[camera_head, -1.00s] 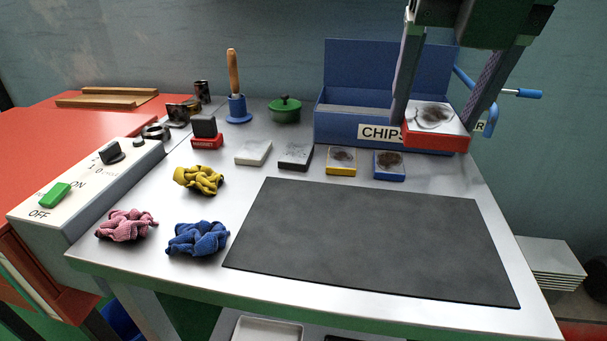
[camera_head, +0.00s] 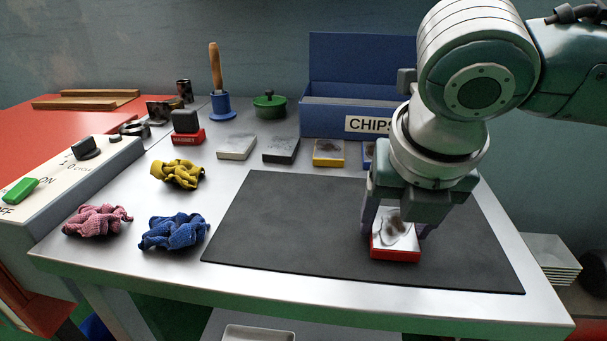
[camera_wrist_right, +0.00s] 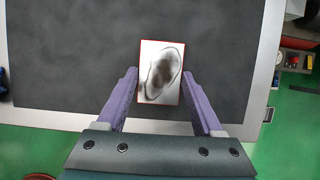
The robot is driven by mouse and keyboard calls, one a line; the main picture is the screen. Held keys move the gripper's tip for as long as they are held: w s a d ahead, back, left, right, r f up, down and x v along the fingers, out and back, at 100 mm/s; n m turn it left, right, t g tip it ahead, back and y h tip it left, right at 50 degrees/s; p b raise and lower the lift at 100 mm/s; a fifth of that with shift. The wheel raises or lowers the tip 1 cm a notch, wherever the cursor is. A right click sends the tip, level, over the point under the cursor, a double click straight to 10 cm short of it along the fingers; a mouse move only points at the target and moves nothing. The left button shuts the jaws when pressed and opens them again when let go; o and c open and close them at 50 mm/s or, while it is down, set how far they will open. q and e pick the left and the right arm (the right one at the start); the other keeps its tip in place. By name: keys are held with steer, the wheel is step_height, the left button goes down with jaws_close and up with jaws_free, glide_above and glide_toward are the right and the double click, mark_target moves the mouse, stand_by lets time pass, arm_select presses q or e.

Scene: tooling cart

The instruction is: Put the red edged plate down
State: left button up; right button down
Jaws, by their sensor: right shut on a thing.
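The red edged plate (camera_head: 395,254) is a small block with a white top, a dark smudge on it and red sides. It is over the right part of the black mat (camera_head: 280,225), low, on or just above it; I cannot tell whether it touches. My right gripper (camera_head: 397,228) points down and is shut on the plate, one finger on each side. In the right wrist view the plate (camera_wrist_right: 161,72) lies between the purple fingertips (camera_wrist_right: 159,74), with black mat around it. My left gripper is not in view.
Yellow (camera_head: 328,160) and blue edged plates stand behind the mat, the blue one partly hidden by my arm. The blue CHIPS box (camera_head: 325,118) is at the back. Yellow, pink and blue cloths (camera_head: 175,231) lie left of the mat. The mat's left half is clear.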

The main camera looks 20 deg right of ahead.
steer(key=shift+r, duration=0.1)
steer(key=shift+f, duration=0.2)
steer(key=shift+c, duration=0.2)
jaws_free()
